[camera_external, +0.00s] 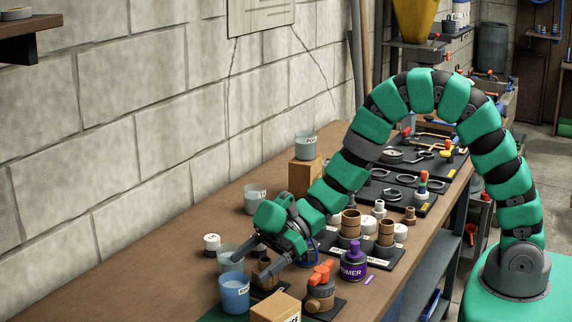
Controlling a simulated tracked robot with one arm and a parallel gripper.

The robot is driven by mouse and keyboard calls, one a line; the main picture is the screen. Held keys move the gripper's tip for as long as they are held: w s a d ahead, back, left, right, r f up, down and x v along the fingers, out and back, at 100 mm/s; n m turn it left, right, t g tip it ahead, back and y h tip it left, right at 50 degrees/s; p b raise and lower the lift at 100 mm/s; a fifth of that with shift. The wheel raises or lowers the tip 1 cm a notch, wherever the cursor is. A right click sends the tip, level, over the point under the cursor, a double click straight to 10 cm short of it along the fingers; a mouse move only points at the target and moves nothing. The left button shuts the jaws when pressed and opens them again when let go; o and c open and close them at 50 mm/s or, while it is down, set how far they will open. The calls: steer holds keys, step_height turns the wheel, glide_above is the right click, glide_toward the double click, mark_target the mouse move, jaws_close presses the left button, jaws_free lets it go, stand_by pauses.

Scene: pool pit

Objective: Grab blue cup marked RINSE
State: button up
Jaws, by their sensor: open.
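A blue cup (234,294) stands upright at the near left end of the wooden bench, with a white label too small to read surely. My gripper (250,266) is low over the bench, just behind and to the right of the blue cup. Its dark jaws are apart and point toward the near left. They appear to be around or beside a small brown fitting, and I cannot tell if they touch it. The blue cup is outside the jaws. A pale grey-green cup (229,260) stands behind the blue cup, partly hidden by a jaw.
Another pale cup (255,199) stands near the wall, and one (305,145) sits on a wooden block (304,173). An orange-handled valve (320,288), a purple bottle (353,262) and a cardboard box (276,308) crowd the right side. Bare bench lies left of the cups.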

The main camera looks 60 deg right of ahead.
mark_target(223, 289)
steer(key=shift+x, duration=2)
steer(key=shift+d, duration=0.1)
steer(key=c, duration=1.5)
steer(key=shift+o, duration=0.2)
